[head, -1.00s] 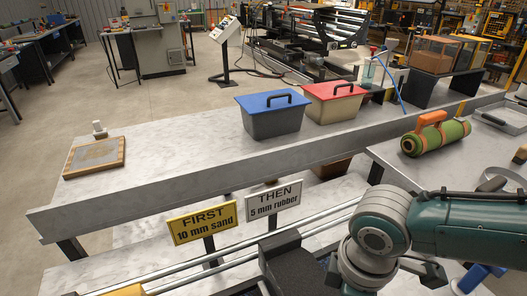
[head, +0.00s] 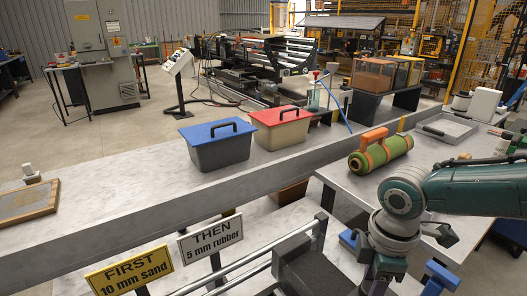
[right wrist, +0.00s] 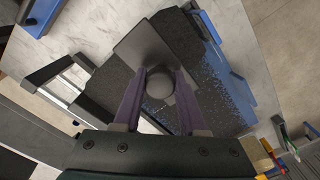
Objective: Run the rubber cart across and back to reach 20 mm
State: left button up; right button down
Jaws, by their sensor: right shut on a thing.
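The rubber cart (head: 305,262) is a dark box on the rails (head: 262,262) in the lower middle of the head view. In the right wrist view black rubber crumbs (right wrist: 108,83) show around a grey plate with a round grey knob (right wrist: 160,84). My right gripper (right wrist: 160,76) is shut on this knob, its purple fingers on both sides of it. In the head view my right arm hides much of the grip. A yellow sign (head: 130,272) reads "FIRST 10 mm sand"; a white sign (head: 211,238) reads "THEN 5 mm rubber". My left gripper is out of view.
A blue-lidded bin (head: 218,147) and a red-lidded bin (head: 281,128) stand on the long bench behind a raised metal edge (head: 160,205). A green roller with an orange handle (head: 381,153) lies on the right table. A wood-framed tray (head: 27,202) lies at left.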

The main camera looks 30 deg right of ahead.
jog(key=shift+d+f+b, duration=0.1)
jog(key=shift+d+b, duration=0.45)
jog(key=shift+d, duration=1.7)
jog(key=c, duration=0.5)
grip_release()
jog(key=shift+o, duration=0.2)
jog(key=shift+r, duration=0.35)
notch_tip(320, 180, up, 9)
jog(key=p, duration=0.1)
jog(key=shift+r+p, duration=0.2)
jog(key=shift+p, duration=0.2)
